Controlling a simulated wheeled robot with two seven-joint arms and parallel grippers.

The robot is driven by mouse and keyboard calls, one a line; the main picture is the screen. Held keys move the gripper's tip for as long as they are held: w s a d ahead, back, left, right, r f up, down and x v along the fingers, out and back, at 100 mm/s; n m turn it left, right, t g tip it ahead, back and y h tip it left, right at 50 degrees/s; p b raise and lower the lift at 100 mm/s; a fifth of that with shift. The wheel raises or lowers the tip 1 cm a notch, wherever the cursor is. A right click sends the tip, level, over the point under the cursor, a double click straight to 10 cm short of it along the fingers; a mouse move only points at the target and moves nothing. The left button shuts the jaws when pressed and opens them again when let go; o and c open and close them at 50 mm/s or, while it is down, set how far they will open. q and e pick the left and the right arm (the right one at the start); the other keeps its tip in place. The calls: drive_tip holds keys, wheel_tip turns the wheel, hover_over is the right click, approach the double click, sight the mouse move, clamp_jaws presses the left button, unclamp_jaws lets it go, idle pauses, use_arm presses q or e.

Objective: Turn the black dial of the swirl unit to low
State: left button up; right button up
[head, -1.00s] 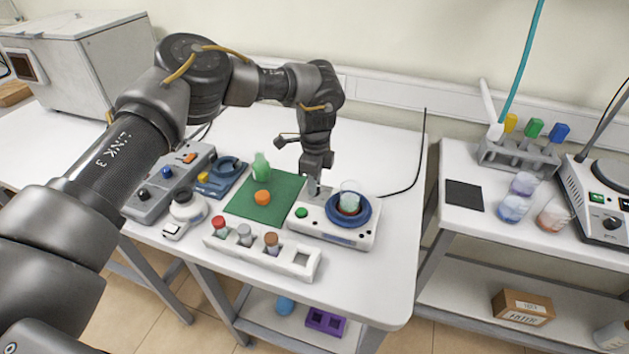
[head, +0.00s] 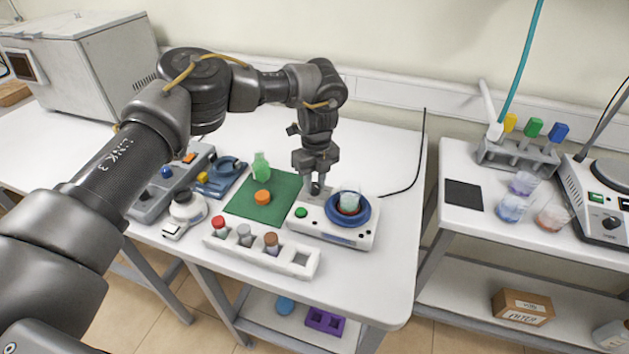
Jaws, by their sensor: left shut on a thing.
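The swirl unit (head: 332,238) is a white box on the table in the head view, with a green button (head: 301,212) on its left and a blue ring (head: 362,208) on its right. A clear beaker (head: 350,199) with reddish and pale contents sits in the ring. My left gripper (head: 315,189) reaches down from above at the unit's back left corner. Its fingers are shut on the black dial (head: 316,188), which they partly hide. The dial's setting cannot be read. My right gripper is not in view.
A green mat (head: 282,203) with an orange cap (head: 263,197) and a green bottle (head: 261,167) lies left of the unit. A white rack (head: 262,254) with several capped vials stands in front. A cable runs behind right. The table's right part is clear.

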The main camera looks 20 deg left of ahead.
sight(316, 184)
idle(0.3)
use_arm(q)
drive_tip(key=o, duration=1)
drive_tip(key=shift+r, duration=0.55)
wheel_tip(316, 184, up, 10)
drive_tip(key=b, duration=0.1)
drive_tip(key=shift+b, duration=0.35)
drive_tip(key=shift+w+d+f, duration=0.1)
drive_tip(key=shift+f, duration=0.05)
